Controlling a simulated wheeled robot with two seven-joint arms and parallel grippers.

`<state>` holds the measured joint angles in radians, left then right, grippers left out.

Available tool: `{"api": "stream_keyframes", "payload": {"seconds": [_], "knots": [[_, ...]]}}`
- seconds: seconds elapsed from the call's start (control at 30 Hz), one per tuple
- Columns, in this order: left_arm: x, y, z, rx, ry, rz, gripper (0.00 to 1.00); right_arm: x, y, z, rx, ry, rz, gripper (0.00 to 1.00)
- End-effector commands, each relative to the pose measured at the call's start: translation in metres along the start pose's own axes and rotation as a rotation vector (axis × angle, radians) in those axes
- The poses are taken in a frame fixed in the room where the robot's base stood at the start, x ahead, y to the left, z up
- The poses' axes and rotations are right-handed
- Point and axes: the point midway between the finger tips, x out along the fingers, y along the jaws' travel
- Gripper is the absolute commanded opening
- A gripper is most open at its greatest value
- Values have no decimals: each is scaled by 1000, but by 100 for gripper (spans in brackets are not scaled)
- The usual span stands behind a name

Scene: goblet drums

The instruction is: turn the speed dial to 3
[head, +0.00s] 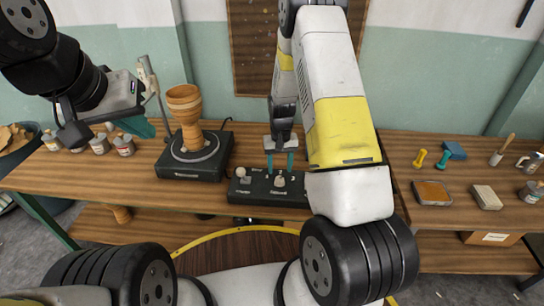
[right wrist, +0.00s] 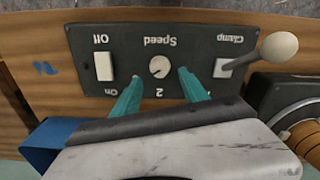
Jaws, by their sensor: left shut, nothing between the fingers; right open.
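The dark control box (head: 262,197) sits on the bench at the centre of the head view. Its round pale speed dial (head: 280,181) is also in the right wrist view (right wrist: 159,67), where the box appears upside down with a "2" below the dial. The dial's exact pointer setting is too small to tell. My right gripper (head: 280,162) is open above the box. In the right wrist view its teal fingertips (right wrist: 160,77) stand on either side of the dial, with a gap to each side. My left gripper (head: 139,128) is shut and empty, left of the drum.
A wooden goblet drum (head: 186,107) stands on a turntable (head: 168,172) left of the box. On the box, the clamp lever (right wrist: 279,47) and the on-off switch (right wrist: 104,66) flank the dial. Small jars (head: 124,146) stand on the left; pads and tools (head: 433,193) lie on the right.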

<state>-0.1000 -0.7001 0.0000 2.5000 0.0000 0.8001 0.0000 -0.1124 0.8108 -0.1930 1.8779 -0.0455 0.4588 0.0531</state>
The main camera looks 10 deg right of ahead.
Motion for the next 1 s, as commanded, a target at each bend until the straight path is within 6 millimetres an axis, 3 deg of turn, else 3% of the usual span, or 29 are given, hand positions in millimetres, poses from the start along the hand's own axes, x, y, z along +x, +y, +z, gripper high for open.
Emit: {"api": "stream_keyframes", "payload": {"seconds": [0.2, 0.67, 0.77, 0.87, 1.0], "knots": [[0, 0, 0, 0, 0, 0, 0, -26, 0, 0, 1, 2, 0, 52], [0, 0, 0, 0, 0, 0, 0, -28, 0, 0, 1, 0, 1, 52], [0, 0, 0, 0, 0, 0, 0, -37, 0, 0, 2, 9, -4, 52], [0, 0, 0, 0, 0, 0, 0, -64, -2, 1, 5, 35, -21, 52], [0, 0, 0, 0, 0, 0, 0, -131, -5, 12, 9, 101, -62, 52]]}}
